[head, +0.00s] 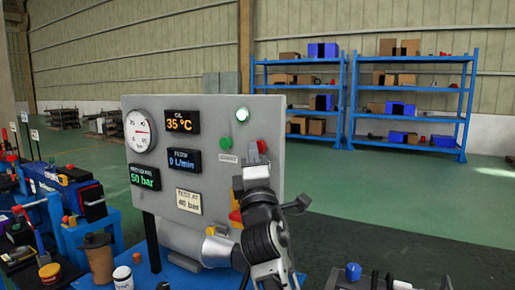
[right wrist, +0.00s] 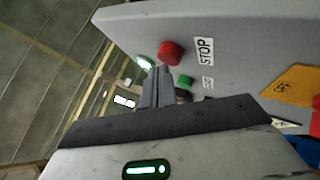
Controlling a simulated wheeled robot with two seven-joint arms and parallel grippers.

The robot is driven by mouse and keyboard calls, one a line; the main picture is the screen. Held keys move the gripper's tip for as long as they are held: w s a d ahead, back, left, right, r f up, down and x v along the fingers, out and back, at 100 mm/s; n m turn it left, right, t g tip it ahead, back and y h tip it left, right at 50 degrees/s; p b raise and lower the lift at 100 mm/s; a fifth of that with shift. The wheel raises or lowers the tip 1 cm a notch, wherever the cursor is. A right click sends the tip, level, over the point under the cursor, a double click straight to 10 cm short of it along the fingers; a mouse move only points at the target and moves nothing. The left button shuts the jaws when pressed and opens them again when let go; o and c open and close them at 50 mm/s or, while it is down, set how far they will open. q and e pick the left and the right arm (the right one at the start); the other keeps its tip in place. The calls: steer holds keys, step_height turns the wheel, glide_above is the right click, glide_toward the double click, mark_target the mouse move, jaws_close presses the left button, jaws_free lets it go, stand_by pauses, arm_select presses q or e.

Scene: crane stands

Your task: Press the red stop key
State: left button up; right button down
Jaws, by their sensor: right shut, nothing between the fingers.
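The red stop key (head: 262,146) is a round red knob on the right part of the grey panel (head: 205,108). In the right wrist view the red key (right wrist: 171,52) stands beside a STOP label (right wrist: 203,52). A green key (head: 225,143) is to its left, and also shows in the right wrist view (right wrist: 186,82). My right gripper (head: 252,155) is shut and empty, with its fingertips in front of the panel just below the red key. In the right wrist view its fingers (right wrist: 158,75) end close to both keys; contact cannot be told. My left gripper is out of view.
A green lamp (head: 242,115) is lit above the keys. A round gauge (head: 140,131) and displays reading 35 °C, 0 L/min and 50 bar fill the panel's left. A yellow-and-red control (head: 235,215) is partly behind my arm. A brown cup (head: 98,257) stands lower left.

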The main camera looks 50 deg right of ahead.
steer(key=shift+w+d, duration=0.1)
steer(key=shift+d, duration=0.4)
stand_by(0.6)
steer(key=shift+a, duration=0.1)
steer(key=shift+s+a, duration=0.25)
steer(key=shift+a, duration=0.5)
steer(key=shift+a, duration=0.1)
steer(key=a, duration=0.2)
steer(key=s+a, duration=0.1)
steer(key=a, duration=0.1)
steer(key=shift+s+a, duration=0.2)
steer(key=shift+a, duration=0.15)
steer(key=shift+f, duration=0.1)
stand_by(0.7)
